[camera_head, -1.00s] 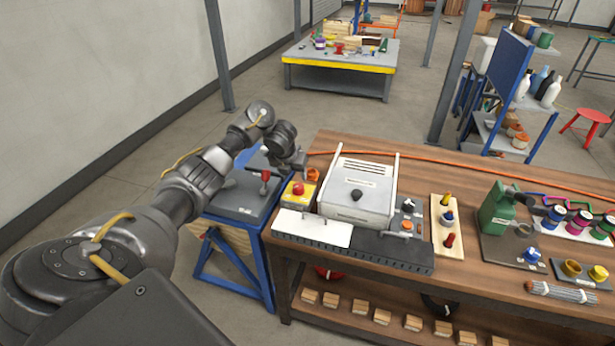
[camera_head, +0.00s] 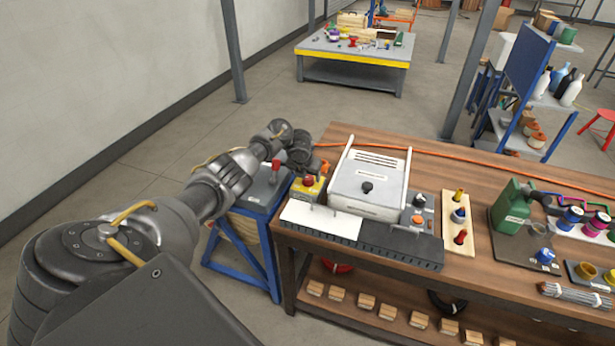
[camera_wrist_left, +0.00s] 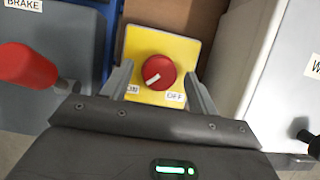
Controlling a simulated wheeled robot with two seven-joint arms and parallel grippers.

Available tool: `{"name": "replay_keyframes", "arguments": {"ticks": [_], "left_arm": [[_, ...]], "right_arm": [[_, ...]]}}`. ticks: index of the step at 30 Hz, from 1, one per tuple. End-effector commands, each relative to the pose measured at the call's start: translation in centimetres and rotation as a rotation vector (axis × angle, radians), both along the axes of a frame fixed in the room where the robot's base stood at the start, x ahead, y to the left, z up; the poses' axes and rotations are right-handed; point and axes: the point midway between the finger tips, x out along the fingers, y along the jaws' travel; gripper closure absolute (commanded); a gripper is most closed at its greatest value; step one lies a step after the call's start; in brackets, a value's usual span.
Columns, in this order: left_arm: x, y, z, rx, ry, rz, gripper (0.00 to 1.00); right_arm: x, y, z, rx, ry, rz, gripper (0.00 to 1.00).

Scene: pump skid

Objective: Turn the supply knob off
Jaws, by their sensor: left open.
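The supply knob (camera_wrist_left: 152,72) is a round red knob on a yellow plate (camera_wrist_left: 178,52) in the left wrist view. Its white mark slants down-left toward the ON label (camera_wrist_left: 132,89); the OFF label (camera_wrist_left: 175,97) is at lower right. In the head view the yellow box with the red knob (camera_head: 308,181) sits at the bench's left end. My left gripper (camera_wrist_left: 158,78) is open, one finger on each side of the knob's lower part in the picture. Whether the fingers touch it cannot be told. My right gripper is not in view.
A grey panel labelled BRAKE (camera_wrist_left: 45,50) with a red-handled lever (camera_wrist_left: 28,65) stands left of the knob. A white-grey box (camera_head: 369,182) with a black knob is close on the right. The wooden bench (camera_head: 460,270) holds several other items.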

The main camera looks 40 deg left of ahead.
Motion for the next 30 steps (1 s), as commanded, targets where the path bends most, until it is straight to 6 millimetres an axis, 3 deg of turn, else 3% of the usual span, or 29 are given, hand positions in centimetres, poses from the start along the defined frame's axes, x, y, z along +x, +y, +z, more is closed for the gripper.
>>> {"name": "replay_keyframes", "arguments": {"ticks": [10, 20, 30], "left_arm": [[0.13, 0.06, -0.31, 0.002, -0.001, -0.001, 0.42], [0.11, 0.07, -0.3, 0.002, -0.001, -0.001, 0.85], [0.11, 0.02, -0.26, 0.003, 0.001, 0.053, 0.85]], "right_arm": [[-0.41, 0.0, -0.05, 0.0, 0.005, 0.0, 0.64], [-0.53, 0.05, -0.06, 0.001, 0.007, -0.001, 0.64], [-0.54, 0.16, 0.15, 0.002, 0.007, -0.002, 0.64]]}}
